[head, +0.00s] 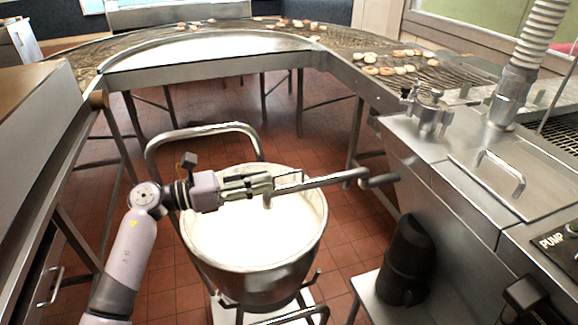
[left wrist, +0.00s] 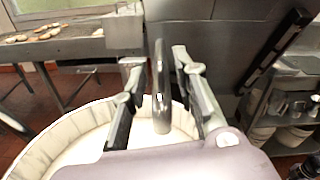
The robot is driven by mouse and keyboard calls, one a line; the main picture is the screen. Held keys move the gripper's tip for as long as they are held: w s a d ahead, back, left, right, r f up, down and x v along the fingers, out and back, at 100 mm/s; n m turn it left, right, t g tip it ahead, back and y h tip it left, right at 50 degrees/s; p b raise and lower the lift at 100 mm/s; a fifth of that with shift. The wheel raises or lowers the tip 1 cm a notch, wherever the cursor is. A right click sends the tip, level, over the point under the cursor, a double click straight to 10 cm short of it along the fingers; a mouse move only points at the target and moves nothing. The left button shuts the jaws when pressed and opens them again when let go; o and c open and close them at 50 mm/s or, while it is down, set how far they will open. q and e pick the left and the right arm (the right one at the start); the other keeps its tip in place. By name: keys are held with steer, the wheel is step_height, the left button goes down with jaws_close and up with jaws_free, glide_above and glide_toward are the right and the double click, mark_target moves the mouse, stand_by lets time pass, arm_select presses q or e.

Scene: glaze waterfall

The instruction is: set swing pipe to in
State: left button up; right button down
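The swing pipe (head: 330,181) is a grey metal tube. It runs left from the machine at the right and reaches over the large round pot (head: 318,235), which is full of white glaze (head: 235,235). Its end bends down above the glaze. My left gripper (head: 284,183) is over the pot at the free end of the pipe. In the left wrist view the pipe (left wrist: 160,75) stands between the two spread fingers (left wrist: 158,95), with gaps visible on both sides. My right gripper is not in view.
A steel glazing machine (head: 460,185) with a lid handle and a panel marked PUMP stands at the right. A black cylinder (head: 408,262) stands beside it on a low shelf. A curved conveyor (head: 345,42) with doughnuts runs behind. The pot sits in a wheeled frame with a handle (head: 205,129).

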mark_target(289, 173)
arm_select(q)
steer(key=p+x, duration=0.1)
steer(key=x, duration=0.6)
steer(key=shift+d+p, duration=0.15)
steer(key=shift+p, duration=0.15)
steer(key=shift+c, duration=0.3)
jaws_close()
